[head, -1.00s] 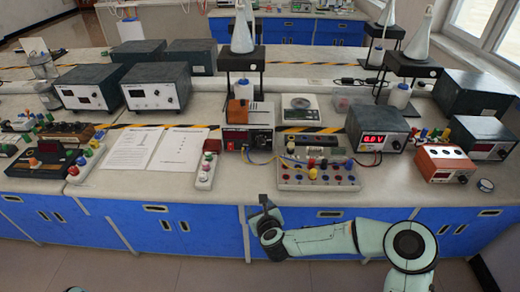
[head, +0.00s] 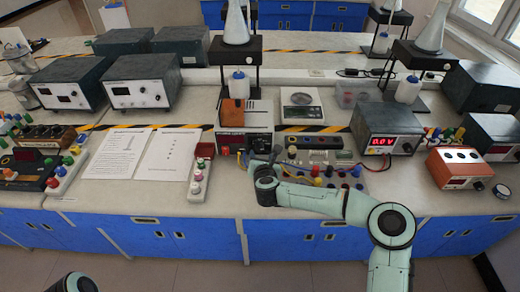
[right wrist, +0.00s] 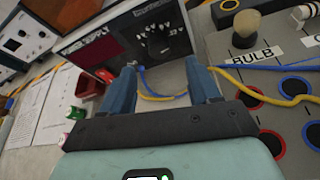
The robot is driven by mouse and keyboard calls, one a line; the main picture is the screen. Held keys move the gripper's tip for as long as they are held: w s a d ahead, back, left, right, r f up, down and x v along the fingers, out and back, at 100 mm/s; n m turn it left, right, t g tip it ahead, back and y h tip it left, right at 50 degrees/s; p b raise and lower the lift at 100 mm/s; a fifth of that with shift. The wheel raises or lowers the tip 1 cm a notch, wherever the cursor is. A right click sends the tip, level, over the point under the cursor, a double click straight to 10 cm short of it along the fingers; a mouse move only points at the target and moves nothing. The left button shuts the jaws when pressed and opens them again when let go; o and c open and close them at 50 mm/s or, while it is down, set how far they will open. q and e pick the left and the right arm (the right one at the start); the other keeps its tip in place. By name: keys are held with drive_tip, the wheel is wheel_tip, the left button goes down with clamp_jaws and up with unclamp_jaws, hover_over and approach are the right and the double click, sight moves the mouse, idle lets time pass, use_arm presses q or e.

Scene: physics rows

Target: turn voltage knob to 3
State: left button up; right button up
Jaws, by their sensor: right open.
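The power supply (head: 260,117) stands on the bench in front of my right gripper (head: 262,160), which partly hides its front. In the right wrist view the power supply's face (right wrist: 88,45) shows a dark display on the left and a dark voltage knob (right wrist: 157,43) with a dial of marks. I cannot read the knob's setting. My right gripper (right wrist: 162,85) is open and empty, its two fingers apart, short of the knob and pointing at it. A meter (head: 375,122) at the right shows a red reading that looks like 0.0 V. My left gripper is out of view.
A board with coloured terminals (head: 335,180) lies right of the power supply, with a bulb (right wrist: 247,28). Blue and yellow wires (right wrist: 165,96) run below the knob between my fingers. A red-and-white switch strip (head: 200,170) and paper sheets (head: 117,155) lie left.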

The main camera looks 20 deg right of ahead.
sight(260, 149)
drive_tip(key=p+x, duration=0.1)
drive_tip(key=x, duration=0.5)
drive_tip(key=shift+w, duration=0.1)
drive_tip(key=c, duration=1)
drive_tip(key=shift+c, duration=0.2)
